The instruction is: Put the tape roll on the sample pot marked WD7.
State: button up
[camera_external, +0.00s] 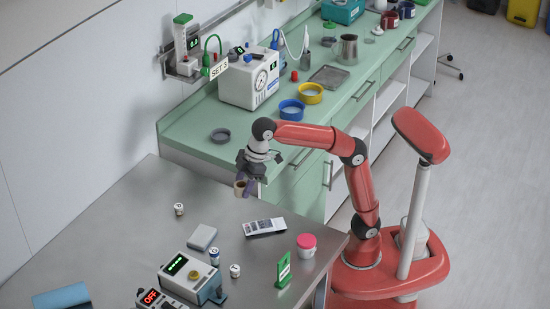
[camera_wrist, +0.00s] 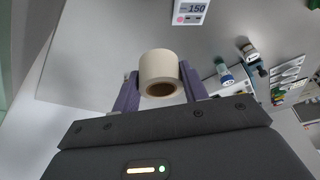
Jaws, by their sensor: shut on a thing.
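The tape roll (camera_external: 240,189) is cream-coloured and hangs in my gripper (camera_external: 246,186) above the far part of the steel table (camera_external: 140,220). In the wrist view the tape roll (camera_wrist: 160,66) sits between the two purple fingers of my gripper (camera_wrist: 158,85), which are shut on its sides, its hole facing the camera. Small white pots stand on the table: one at the left (camera_external: 179,209), one with a blue band (camera_external: 214,256) and one beside it (camera_external: 235,270). A larger pot with a pink lid (camera_external: 306,247) stands at the right. I cannot read WD7 on any of them.
A white handheld device (camera_external: 264,227), a grey block (camera_external: 202,237), a box with a green display (camera_external: 188,268) and a green sign stand (camera_external: 284,270) occupy the near table. The green counter (camera_external: 200,118) lies behind. The table's left middle is mostly clear.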

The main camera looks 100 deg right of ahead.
jog(key=s+a+r+n+y, duration=0.1)
jog(key=s+a+n, duration=0.1)
jog(key=s+a, duration=0.3)
jog(key=s+a+r+n, duration=0.1)
jog(key=s+a, duration=0.2)
jog(key=a, duration=0.5)
jog(key=n+g+b, duration=0.1)
jog(key=n+b, duration=0.2)
send_over(305, 241)
jog(key=s, duration=0.1)
jog(key=shift+s+d+f+y, duration=0.1)
jog(key=shift+d+f+y, duration=0.1)
jog(key=shift+f, duration=0.35)
jog(key=shift+d+f+y, duration=0.2)
jog(key=shift+f, duration=0.3)
jog(key=shift+f+b, duration=0.5)
jog(key=shift+f, duration=1.75)
jog(key=shift+f, duration=0.15)
jog(key=o, duration=1)
jog(key=shift+c, duration=0.2)
